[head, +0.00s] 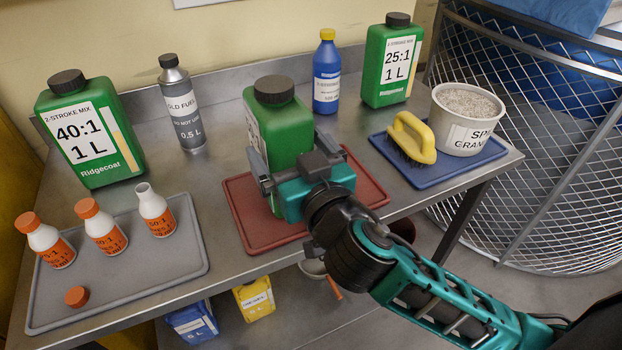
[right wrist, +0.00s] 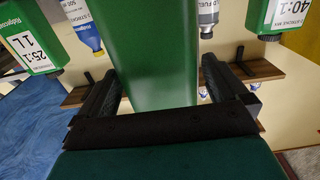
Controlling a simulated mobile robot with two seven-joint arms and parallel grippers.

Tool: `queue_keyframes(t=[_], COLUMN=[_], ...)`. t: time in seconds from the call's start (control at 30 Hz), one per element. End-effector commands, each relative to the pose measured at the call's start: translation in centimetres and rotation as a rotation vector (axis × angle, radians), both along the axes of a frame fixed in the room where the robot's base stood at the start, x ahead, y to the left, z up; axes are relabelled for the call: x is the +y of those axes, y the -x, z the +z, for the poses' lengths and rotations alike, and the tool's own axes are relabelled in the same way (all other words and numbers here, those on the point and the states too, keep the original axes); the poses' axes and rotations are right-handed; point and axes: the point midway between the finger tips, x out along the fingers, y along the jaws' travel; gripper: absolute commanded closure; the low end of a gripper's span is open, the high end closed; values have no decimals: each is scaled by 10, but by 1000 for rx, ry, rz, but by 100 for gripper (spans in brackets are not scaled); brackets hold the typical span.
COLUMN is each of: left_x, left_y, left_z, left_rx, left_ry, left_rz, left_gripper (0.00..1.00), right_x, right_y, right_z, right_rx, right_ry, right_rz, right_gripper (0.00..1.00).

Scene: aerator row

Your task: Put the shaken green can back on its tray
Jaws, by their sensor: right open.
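The green can (head: 285,130) with a black cap stands upright at the red tray (head: 248,222), its label partly turned to the left. Its lower part is largely hidden behind my right gripper, but a strip of green shows down to the tray. My right gripper (head: 290,162) is open, with one finger on each side of the can. In the right wrist view the green can (right wrist: 158,50) fills the space between the fingers, with small gaps beside it. My left gripper is not in view.
A green 40:1 can (head: 88,135), a grey bottle (head: 182,105), a blue bottle (head: 327,75) and a green 25:1 can (head: 390,65) stand along the back. A grey tray (head: 150,265) holds small white bottles. A blue tray (head: 480,158) holds a brush (head: 412,138) and tub (head: 464,120).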

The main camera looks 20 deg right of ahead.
Motion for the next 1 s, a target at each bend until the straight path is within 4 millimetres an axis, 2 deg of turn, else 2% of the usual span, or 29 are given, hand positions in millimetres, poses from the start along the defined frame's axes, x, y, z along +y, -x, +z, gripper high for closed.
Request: queue_keyframes(t=[0.1,0.3,0.4,0.67,1.0], left_x=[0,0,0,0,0], left_y=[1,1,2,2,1], left_z=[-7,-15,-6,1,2], left_rx=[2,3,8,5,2], left_ry=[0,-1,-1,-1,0], left_rz=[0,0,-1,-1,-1], left_gripper=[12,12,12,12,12], right_x=[0,-2,-3,-3,-3], right_y=[25,62,71,87,89], right_z=[-3,-3,2,1,1], right_rx=[4,5,5,2,-1], right_ry=[-3,-4,-2,-2,-1], right_rz=[1,0,-3,-2,0], right_gripper=[0,0,0,0,0])
